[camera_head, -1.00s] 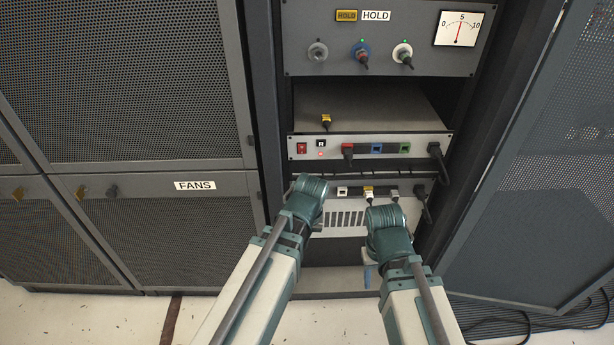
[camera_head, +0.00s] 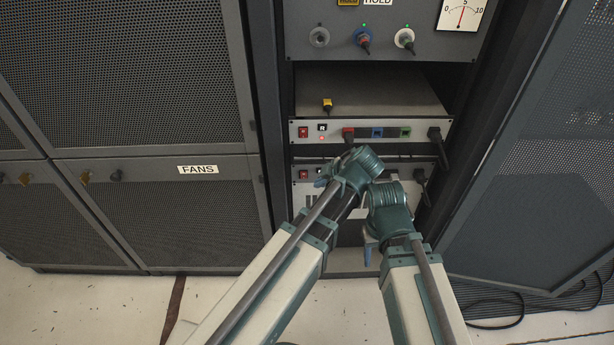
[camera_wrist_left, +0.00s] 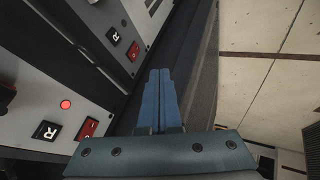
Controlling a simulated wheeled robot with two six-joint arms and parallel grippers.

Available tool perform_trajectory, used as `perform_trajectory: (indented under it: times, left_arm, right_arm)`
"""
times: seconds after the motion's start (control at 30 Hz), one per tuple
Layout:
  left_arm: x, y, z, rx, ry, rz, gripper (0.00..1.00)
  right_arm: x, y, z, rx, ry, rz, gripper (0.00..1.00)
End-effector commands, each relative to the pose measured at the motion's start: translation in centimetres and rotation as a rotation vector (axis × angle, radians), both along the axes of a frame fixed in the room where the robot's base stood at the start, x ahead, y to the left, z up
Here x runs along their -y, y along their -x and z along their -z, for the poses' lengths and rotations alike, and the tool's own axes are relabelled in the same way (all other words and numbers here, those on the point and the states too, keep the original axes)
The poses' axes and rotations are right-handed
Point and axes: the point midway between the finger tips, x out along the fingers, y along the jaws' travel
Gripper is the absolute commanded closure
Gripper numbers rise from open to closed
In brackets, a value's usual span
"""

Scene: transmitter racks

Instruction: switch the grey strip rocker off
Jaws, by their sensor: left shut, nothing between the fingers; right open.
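Two pale rack strips each carry a red rocker at their left end; I cannot tell which is the grey strip. The upper strip (camera_head: 345,130) has a rocker (camera_head: 303,131), an R label and a lit red lamp; this rocker also shows in the left wrist view (camera_wrist_left: 88,128). The lower strip's rocker (camera_head: 303,174) shows in the left wrist view too (camera_wrist_left: 133,51). My left gripper (camera_head: 321,182) is shut and empty, just right of the lower rocker in the head view; its blue fingers (camera_wrist_left: 158,72) look apart from both rockers. My right gripper (camera_head: 368,250) is open, below the strips.
Red, blue and green plugs (camera_head: 377,132) and black plugs sit along the strips, with cables on the right. A small yellow-topped item (camera_head: 327,104) stands on the shelf above. An open mesh door (camera_head: 540,160) bounds the right, and a FANS cabinet (camera_head: 160,210) the left.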

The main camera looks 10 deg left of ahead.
Motion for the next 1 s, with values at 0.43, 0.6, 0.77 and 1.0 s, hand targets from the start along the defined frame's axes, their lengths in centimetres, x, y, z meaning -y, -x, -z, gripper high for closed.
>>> perform_trajectory:
  times: [0.43, 0.6, 0.77, 1.0]
  left_arm:
    - [0.3, -0.3, -0.3, 0.044, 0.006, -0.042, 1.0]
    - [0.0, -0.5, 0.4, 0.043, 0.006, -0.042, 1.0]
    - [-1.0, -1.3, 2.3, 0.042, 0.006, -0.043, 1.0]
    - [-3.2, -2.8, 5.7, 0.042, 0.006, -0.044, 1.0]
  right_arm:
    - [0.0, 0.0, 0.0, 0.0, 0.0, 0.0, 0.5]
    - [0.0, 0.0, 0.6, 0.0, 0.001, 0.0, 0.5]
    - [0.1, 0.0, 2.6, 0.001, 0.003, -0.001, 0.5]
    - [0.2, -0.1, 6.0, 0.004, 0.008, -0.004, 0.5]
